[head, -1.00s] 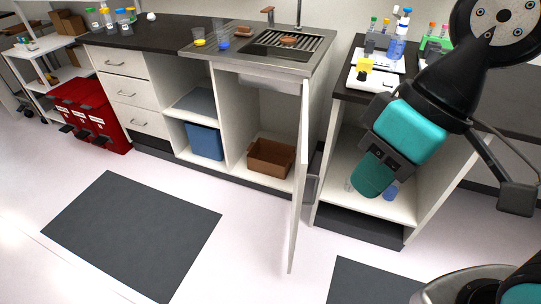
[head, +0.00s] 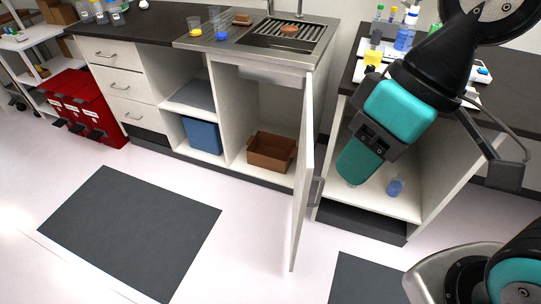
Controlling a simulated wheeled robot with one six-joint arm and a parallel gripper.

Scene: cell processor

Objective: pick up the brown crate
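The brown crate (head: 271,158) is a small open-topped box. It stands on the floor of the open cabinet under the sink, in the middle of the head view. It looks empty, as far as its inside shows. The cabinet's white door (head: 302,180) stands open to the right of the crate and sticks out toward me. My teal and black arm hangs at the right, in front of the right-hand bench and well apart from the crate.
A blue bin (head: 202,136) sits in the compartment left of the crate. A red bin unit (head: 85,105) stands far left. A sink (head: 285,36) is above the crate. A blue-capped bottle (head: 395,186) is on the right bench's lower shelf. Floor before the cabinet is clear, with dark mats (head: 130,230).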

